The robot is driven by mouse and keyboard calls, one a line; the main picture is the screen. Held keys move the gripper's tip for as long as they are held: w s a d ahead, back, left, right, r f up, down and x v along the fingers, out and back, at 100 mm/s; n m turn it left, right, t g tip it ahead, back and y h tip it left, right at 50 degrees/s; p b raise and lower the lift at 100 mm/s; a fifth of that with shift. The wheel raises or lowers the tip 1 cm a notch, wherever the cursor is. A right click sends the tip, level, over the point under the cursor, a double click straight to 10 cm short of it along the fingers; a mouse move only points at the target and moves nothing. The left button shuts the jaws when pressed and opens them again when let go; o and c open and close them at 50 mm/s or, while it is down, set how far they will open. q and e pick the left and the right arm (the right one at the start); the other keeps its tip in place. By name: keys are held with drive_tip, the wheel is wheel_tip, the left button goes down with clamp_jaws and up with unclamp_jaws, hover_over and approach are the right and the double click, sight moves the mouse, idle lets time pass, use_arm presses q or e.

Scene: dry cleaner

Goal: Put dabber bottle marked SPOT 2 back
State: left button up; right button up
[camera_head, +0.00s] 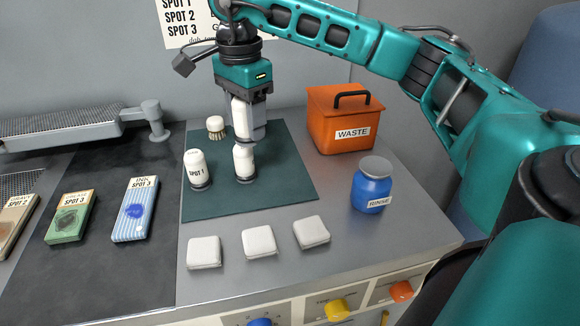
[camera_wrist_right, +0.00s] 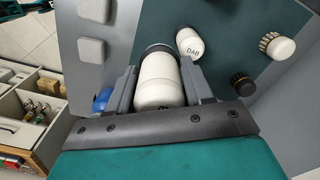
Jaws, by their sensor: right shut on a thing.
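My right gripper (camera_head: 246,146) points down over the dark green mat (camera_head: 285,184). It is shut on the upper part of a white dabber bottle (camera_head: 244,163) with a dark lower end. In the right wrist view this bottle (camera_wrist_right: 159,82) sits between the two fingers; its label is mostly hidden, so I cannot read it. It is upright, at or just above the mat; I cannot tell whether it touches. The bottle marked SPOT 1 (camera_head: 196,169) stands on the mat just left of it and also shows in the wrist view (camera_wrist_right: 189,42). My left gripper is not in view.
A pale-topped brush (camera_head: 215,125) stands behind; a dark round item (camera_wrist_right: 241,83) shows in the wrist view. An orange WASTE bin (camera_head: 340,119) and blue RINSE jar (camera_head: 371,186) stand right. White pads (camera_head: 259,242) lie in front, SPOT boxes (camera_head: 135,209) left. The mat's right front is clear.

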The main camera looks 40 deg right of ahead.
drive_tip(key=d+r+m+p, duration=0.1)
drive_tip(key=d+r+m, duration=0.75)
drive_tip(key=m, duration=0.85)
drive_tip(key=f+b, duration=0.1)
drive_tip(key=f, duration=0.4)
drive_tip(key=d+f+b, duration=0.1)
drive_tip(key=f+b, duration=0.1)
drive_tip(key=f, duration=0.4)
drive_tip(key=d+f+b, duration=0.1)
drive_tip(key=f, duration=0.4)
drive_tip(key=shift+f+b, duration=0.4)
wheel_tip(320, 180, down, 4)
drive_tip(key=shift+f, duration=0.35)
drive_tip(key=o, duration=1)
drive_tip(key=shift+a+f, duration=0.1)
drive_tip(key=shift+f, duration=0.05)
drive_tip(key=shift+o, duration=0.2)
